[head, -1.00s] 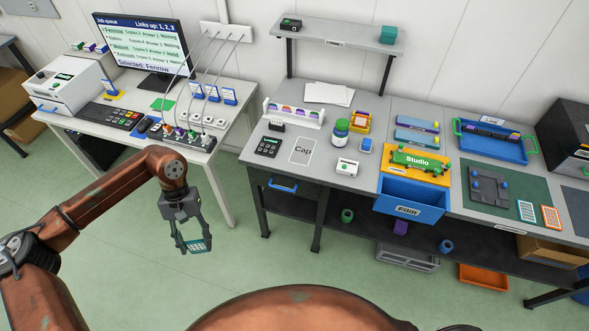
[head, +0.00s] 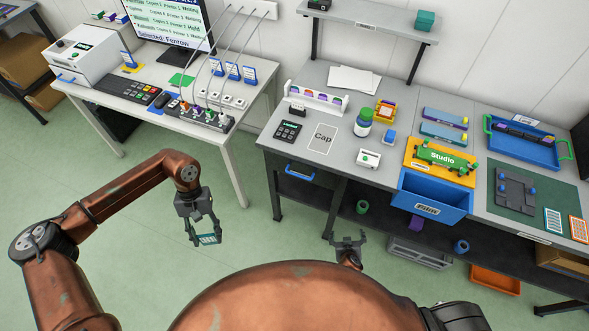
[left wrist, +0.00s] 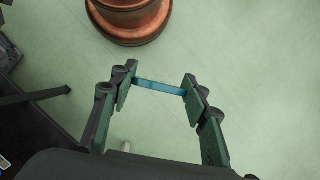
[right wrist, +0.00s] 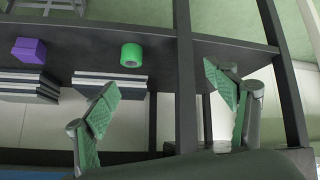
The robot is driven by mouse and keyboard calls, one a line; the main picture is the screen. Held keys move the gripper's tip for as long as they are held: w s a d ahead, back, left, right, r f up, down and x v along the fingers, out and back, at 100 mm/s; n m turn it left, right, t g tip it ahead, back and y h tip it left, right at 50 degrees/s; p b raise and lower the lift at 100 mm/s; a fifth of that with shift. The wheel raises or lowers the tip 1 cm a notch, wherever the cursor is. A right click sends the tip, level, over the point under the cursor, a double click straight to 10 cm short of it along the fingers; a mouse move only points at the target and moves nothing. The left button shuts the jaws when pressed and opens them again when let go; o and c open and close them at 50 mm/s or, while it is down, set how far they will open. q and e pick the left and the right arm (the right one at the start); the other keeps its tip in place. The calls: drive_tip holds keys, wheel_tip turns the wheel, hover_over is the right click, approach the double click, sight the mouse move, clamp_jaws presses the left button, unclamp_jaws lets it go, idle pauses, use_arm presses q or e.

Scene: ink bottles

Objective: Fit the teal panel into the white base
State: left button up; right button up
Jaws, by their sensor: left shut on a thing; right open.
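The teal panel (head: 208,239) is a small flat plate with a pale grid. My left gripper (head: 204,234) is shut on it and holds it over the open floor, in front of the tables. In the left wrist view the panel (left wrist: 160,88) shows as a thin teal strip between both fingers. My right gripper (head: 348,240) is open and empty, low in front of the right table. In the right wrist view its spread fingers (right wrist: 163,96) face the lower shelf. A small white box (head: 368,158) with a green mark stands on the right table; I cannot tell if it is the white base.
Floor between the tables is clear.

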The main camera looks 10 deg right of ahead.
use_arm(q)
drive_tip(key=x, duration=0.3)
drive_tip(key=shift+f, duration=0.3)
use_arm(e)
drive_tip(key=w+d+r+m+t+h, duration=0.15)
drive_tip(key=w+r, duration=0.25)
drive_tip(key=r, duration=0.4)
drive_tip(key=w+r+m+t+h, duration=0.1)
drive_tip(key=w+r+t, duration=0.15)
drive_tip(key=r, duration=0.65)
drive_tip(key=m+t+h, duration=0.1)
drive_tip(key=m+h, duration=0.2)
approach(369, 158)
drive_tip(key=s, duration=0.1)
drive_tip(key=shift+a+f, duration=0.1)
drive_tip(key=shift+a, duration=0.15)
use_arm(q)
drive_tip(key=shift+s+f+p, duration=0.3)
drive_tip(key=shift+f+p, duration=0.1)
drive_tip(key=shift+f, duration=0.05)
use_arm(e)
drive_tip(key=x, duration=1.1)
drive_tip(key=shift+w+d+f, duration=0.1)
drive_tip(key=shift+w, duration=0.2)
drive_tip(key=shift+c, duration=0.3)
drive_tip(key=c, duration=1.1)
drive_tip(key=o, duration=1.2)
drive_tip(key=shift+c, duration=0.2)
